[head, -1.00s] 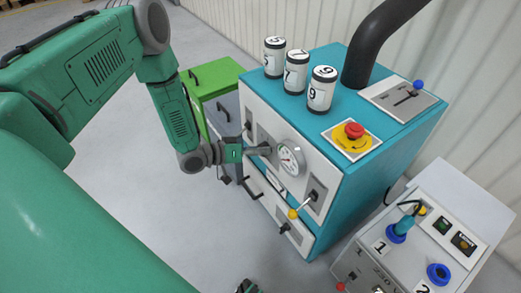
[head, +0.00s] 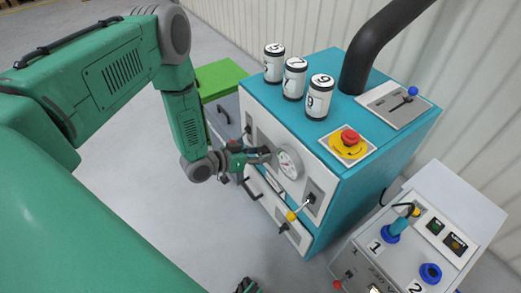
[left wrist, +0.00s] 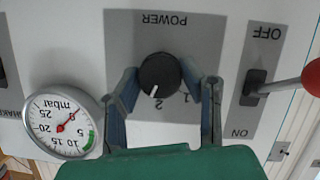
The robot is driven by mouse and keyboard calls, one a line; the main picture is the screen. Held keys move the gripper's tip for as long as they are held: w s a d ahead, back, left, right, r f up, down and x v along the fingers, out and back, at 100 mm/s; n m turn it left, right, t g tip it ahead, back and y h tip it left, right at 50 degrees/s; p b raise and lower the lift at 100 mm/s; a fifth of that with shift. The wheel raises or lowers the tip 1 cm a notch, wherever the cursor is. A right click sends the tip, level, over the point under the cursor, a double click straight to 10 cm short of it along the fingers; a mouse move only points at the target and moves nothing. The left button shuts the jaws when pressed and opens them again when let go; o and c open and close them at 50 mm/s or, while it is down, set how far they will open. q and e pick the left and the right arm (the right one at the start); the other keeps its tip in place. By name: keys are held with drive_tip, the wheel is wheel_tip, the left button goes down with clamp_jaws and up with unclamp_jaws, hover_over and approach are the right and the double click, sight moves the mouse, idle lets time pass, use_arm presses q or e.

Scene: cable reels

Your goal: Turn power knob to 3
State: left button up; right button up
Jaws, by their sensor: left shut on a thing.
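The black power knob (left wrist: 160,74) sits on a grey plate marked POWER, upside down in the left wrist view. Its white pointer line points down and slightly left, close to the 2. The 1 shows to the right of the 2; I see no 3, and the left-hand finger covers part of the plate. My left gripper (left wrist: 170,88) has its fingers on both sides of the knob and is shut on it. In the head view my left gripper (head: 262,155) is at the panel and hides the knob. A dark tip of my right gripper (head: 248,286) shows at the bottom edge.
A pressure gauge (head: 289,163) is right beside the gripper; it also shows in the left wrist view (left wrist: 62,122). A red-tipped OFF/ON switch (left wrist: 256,85) is on the other side. The teal machine (head: 370,150) carries an emergency stop (head: 348,142) and several numbered cylinders on top.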

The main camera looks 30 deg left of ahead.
use_arm(q)
drive_tip(key=shift+s+m+t+y+p, duration=0.1)
drive_tip(key=shift+m+t+y+p, duration=0.2)
drive_tip(key=shift+m+y+p, duration=0.8)
drive_tip(key=shift+m+p, duration=0.1)
drive_tip(key=shift+m, duration=0.5)
drive_tip(key=shift+f+t, duration=0.1)
drive_tip(key=shift+t, duration=0.2)
drive_tip(key=o, duration=1.1)
drive_tip(key=v, duration=1.2)
drive_tip(key=shift+a, duration=0.1)
